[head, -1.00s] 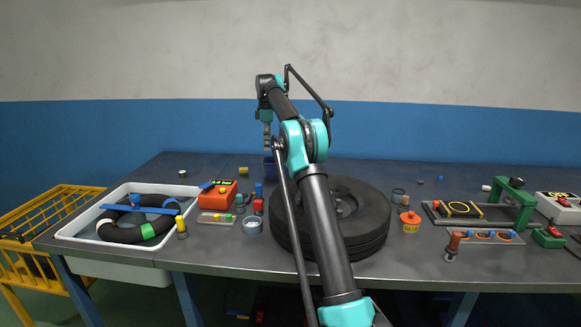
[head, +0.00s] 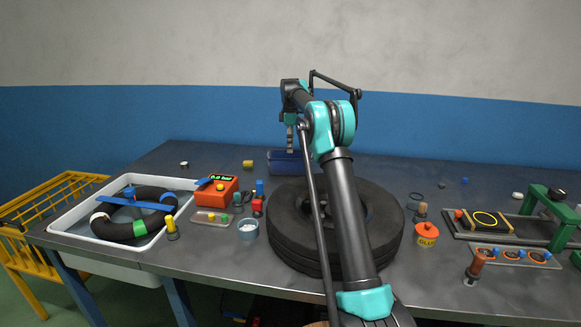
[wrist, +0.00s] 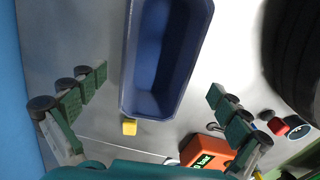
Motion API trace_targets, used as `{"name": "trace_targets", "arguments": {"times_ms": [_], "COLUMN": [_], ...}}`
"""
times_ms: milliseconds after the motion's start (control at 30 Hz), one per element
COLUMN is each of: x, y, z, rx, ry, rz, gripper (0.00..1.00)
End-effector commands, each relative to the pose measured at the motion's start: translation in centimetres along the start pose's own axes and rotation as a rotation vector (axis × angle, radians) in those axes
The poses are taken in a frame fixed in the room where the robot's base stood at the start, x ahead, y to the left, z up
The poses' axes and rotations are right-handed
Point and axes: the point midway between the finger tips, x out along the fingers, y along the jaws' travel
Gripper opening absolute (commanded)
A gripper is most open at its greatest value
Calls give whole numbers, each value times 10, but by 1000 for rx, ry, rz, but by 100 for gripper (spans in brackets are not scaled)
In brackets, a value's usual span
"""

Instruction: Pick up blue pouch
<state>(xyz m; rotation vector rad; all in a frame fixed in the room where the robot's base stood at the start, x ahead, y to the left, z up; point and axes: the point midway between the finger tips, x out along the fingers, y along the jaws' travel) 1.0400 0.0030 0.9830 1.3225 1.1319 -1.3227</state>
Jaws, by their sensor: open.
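The blue pouch (head: 285,162) looks like a dark blue, open-topped, box-like container standing on the back of the table, behind the tire. It also shows large in the wrist view (wrist: 190,98), with its opening facing the camera and its upper end cut off by the frame. It looks empty. My gripper (head: 290,146) hangs over or just in front of it in the head view. In the wrist view my gripper (wrist: 158,82) is open, one finger on either side of the pouch, both apart from it in the picture. How far above it they are, I cannot tell.
A big black tire (head: 385,225) lies in front of the pouch. A yellow piece (wrist: 129,127) sits close to the pouch's end. An orange meter box (head: 215,190) and a white basin (head: 62,222) are left.

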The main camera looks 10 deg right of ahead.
Motion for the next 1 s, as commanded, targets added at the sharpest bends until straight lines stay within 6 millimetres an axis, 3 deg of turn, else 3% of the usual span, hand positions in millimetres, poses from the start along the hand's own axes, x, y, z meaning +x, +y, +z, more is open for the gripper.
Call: {"name": "trace_targets", "arguments": {"times_ms": [200,467,700,1000], "x": [35,53,86,97], "y": [0,1,4,4], "z": [0,0,-1,-1], "rx": [0,0,0,0], "ry": [0,0,0,0], "rz": [0,0,0,0], "gripper": [100,100,100,100]}}
